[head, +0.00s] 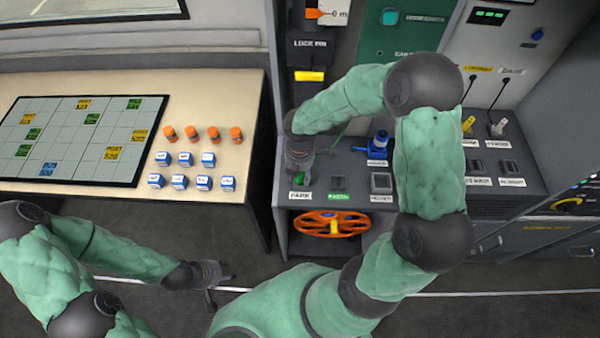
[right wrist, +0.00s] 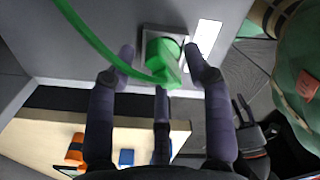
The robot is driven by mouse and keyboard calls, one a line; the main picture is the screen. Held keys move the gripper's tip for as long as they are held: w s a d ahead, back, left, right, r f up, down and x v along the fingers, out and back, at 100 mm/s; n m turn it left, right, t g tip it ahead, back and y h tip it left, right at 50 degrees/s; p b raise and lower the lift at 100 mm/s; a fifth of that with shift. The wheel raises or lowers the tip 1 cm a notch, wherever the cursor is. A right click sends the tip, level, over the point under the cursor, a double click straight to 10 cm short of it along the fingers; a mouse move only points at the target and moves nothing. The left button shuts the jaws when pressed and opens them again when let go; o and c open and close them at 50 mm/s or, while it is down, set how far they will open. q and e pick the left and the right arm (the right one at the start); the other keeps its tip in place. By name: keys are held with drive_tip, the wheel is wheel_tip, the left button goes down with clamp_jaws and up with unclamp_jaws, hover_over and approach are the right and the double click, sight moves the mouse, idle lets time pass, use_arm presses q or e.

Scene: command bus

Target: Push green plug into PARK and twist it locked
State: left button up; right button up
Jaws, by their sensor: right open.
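The green plug (right wrist: 165,62) sits in a square grey socket (right wrist: 150,35) in the right wrist view, with its green cable curving off to the upper left. In the head view a bit of green (head: 299,180) shows at the socket above the PARK label (head: 299,195), mostly hidden by my right gripper (head: 299,170). My right gripper's fingers (right wrist: 160,58) are spread around the plug, with gaps at the sides. How deep the plug sits, and its twist, I cannot tell. My left gripper (head: 222,290) hangs empty over the floor, its fingers apart.
To the right of PARK are a green-labelled socket (head: 338,183) and a grey one (head: 381,183). A blue plug (head: 377,145) stands behind them. An orange wheel (head: 332,223) is below. A desk (head: 215,95) with blue and orange blocks is at left.

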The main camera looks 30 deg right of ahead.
wheel_tip(320, 180, up, 12)
drive_tip(key=shift+f, duration=0.2)
idle(0.4)
